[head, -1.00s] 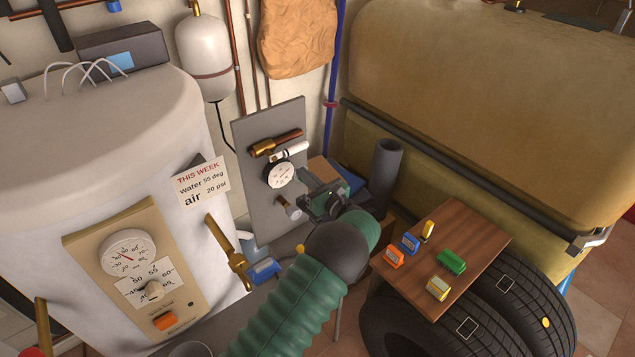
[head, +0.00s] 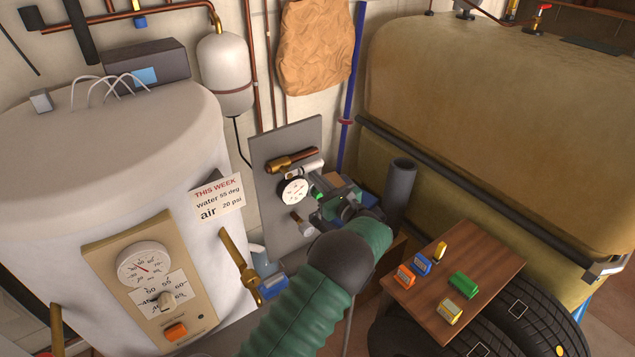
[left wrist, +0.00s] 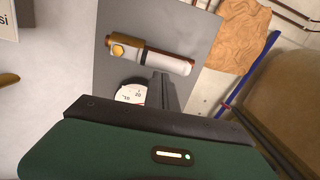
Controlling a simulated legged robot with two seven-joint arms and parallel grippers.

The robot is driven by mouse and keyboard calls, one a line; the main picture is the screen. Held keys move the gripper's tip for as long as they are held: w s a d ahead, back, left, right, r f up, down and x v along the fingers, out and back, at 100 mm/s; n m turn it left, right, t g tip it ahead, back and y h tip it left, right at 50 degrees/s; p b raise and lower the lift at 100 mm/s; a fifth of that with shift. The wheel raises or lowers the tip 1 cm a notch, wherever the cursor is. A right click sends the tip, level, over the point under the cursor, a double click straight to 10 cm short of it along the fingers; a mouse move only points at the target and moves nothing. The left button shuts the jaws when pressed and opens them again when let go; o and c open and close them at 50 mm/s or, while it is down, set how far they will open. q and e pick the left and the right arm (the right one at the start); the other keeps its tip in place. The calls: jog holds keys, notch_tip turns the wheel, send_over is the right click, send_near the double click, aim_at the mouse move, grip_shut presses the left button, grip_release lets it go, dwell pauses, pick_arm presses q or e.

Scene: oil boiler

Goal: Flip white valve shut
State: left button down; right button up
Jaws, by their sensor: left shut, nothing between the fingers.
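The white valve handle (head: 305,168) is on the grey upright panel (head: 272,200), just below a brass and copper pipe fitting (head: 291,160). In the left wrist view the white handle (left wrist: 168,62) lies lengthwise along the fitting, tilted slightly down to the right. My left gripper (head: 318,184) is shut and empty, in front of the panel's right part, just below the handle's right end. In the left wrist view its fingers (left wrist: 162,84) reach up close to the handle's lower edge; I cannot tell whether they touch. My right gripper is not in view.
A round white gauge (head: 294,190) sits just below the handle, partly covered by my gripper in the left wrist view. A dark upright pipe (head: 399,195) stands right of my gripper. A wooden board (head: 455,275) with several coloured blocks lies on tyres (head: 535,320).

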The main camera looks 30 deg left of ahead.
aim_at(316, 165)
pick_arm(q)
jog(key=shift+w+r+n+b, duration=0.1)
jog(key=shift+r+n+b, duration=0.05)
jog(key=shift+n+b, duration=0.2)
jog(key=r+n+b, duration=0.1)
jog(key=n+b, duration=0.2)
jog(key=r+n+b, duration=0.2)
jog(key=n+b, duration=0.1)
jog(key=b, duration=0.1)
jog(key=r+n+b, duration=0.2)
jog(key=n+b, duration=0.1)
jog(key=b, duration=0.1)
jog(key=shift+s+g, duration=0.3)
jog(key=shift+g, duration=0.1)
jog(key=shift+s+a+r+n+b, duration=0.25)
jog(key=shift+s+r+n+b, duration=0.4)
jog(key=shift+n+b, duration=1.05)
jog(key=shift+s+a+r+n+b, duration=0.3)
jog(key=shift+s+r+n+b, duration=0.3)
jog(key=shift+n+b, duration=1.05)
jog(key=shift+s+a+r+n+b, duration=0.25)
jog(key=shift+s+r+n+b, duration=0.55)
jog(key=shift+b, duration=1.55)
jog(key=shift+w+f, duration=0.1)
jog(key=shift+w, duration=0.15)
